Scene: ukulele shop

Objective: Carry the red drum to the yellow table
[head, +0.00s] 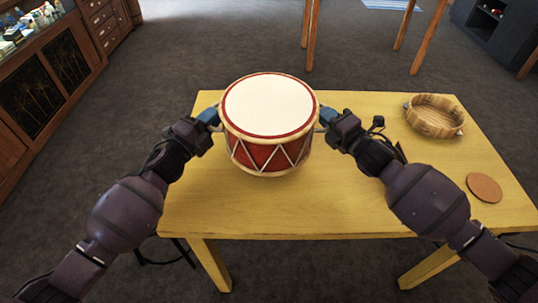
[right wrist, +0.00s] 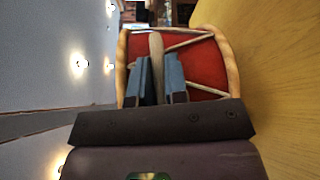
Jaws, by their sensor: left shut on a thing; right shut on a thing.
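The red drum (head: 268,155) has a cream top, a red rim band and white zigzag cords. It is upright over the left part of the yellow table (head: 300,212). My left gripper (head: 212,115) is shut on the drum's left side. My right gripper (head: 326,118) is shut on its right side. In the right wrist view, the blue fingers (right wrist: 160,78) close around a pale stick-like part on the red drum wall (right wrist: 205,62). I cannot tell whether the drum's base touches the tabletop.
A wooden bowl (head: 434,116) and a round brown coaster (head: 484,187) lie on the table's right side. The front middle of the tabletop is clear. A wooden cabinet (head: 50,75) stands at the left, with open grey floor between it and the table.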

